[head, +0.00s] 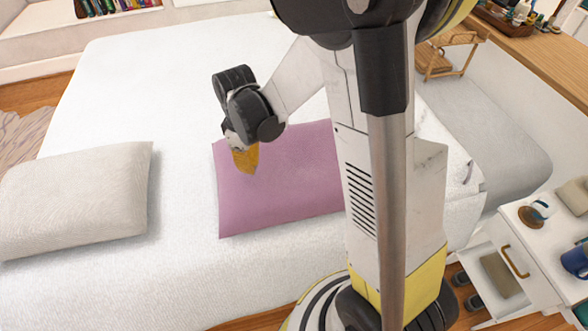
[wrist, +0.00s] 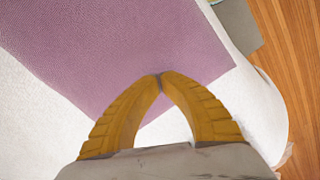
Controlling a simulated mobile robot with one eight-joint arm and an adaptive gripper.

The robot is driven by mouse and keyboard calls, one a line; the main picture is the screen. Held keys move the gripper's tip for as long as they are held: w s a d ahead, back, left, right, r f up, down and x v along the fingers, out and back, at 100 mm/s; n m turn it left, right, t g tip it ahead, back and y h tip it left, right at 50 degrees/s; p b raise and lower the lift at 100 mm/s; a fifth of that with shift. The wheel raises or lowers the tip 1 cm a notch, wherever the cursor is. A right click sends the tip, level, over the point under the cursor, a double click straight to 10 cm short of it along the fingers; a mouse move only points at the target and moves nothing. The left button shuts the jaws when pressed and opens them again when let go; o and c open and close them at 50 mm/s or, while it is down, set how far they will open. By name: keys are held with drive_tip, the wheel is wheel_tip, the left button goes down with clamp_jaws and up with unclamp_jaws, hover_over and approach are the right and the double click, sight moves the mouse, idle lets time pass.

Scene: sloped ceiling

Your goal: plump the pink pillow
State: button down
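The pink pillow (head: 285,187), a mauve-pink rectangle, lies flat on the white bed (head: 120,85). My arm's column hides its right end in the head view. My gripper (head: 246,170) has yellow fingers pointing down over the pillow's upper left part; I cannot tell whether they touch it. In the wrist view the pillow (wrist: 120,45) fills the upper left and middle. There the fingertips of my gripper (wrist: 159,77) meet with nothing seen between them, in front of the pillow near its lower edge.
A cream pillow (head: 75,197) lies on the bed at the left, with bare bed between the two pillows. A white nightstand (head: 545,262) with an open drawer stands at the lower right. A wooden counter (head: 545,50) is at the upper right. Wooden floor (wrist: 292,60) shows beyond the bed edge.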

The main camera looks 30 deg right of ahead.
sight(253, 178)
drive_tip(key=shift+f+b, duration=1.8)
drive_tip(key=shift+f, duration=0.4)
drive_tip(key=shift+r, duration=0.2)
drive_tip(key=shift+r+p, duration=1.7)
drive_tip(key=shift+r, duration=0.4)
drive_tip(key=shift+r, duration=0.1)
wheel_tip(253, 178, up, 5)
drive_tip(key=p, duration=0.3)
drive_tip(key=shift+p, duration=0.4)
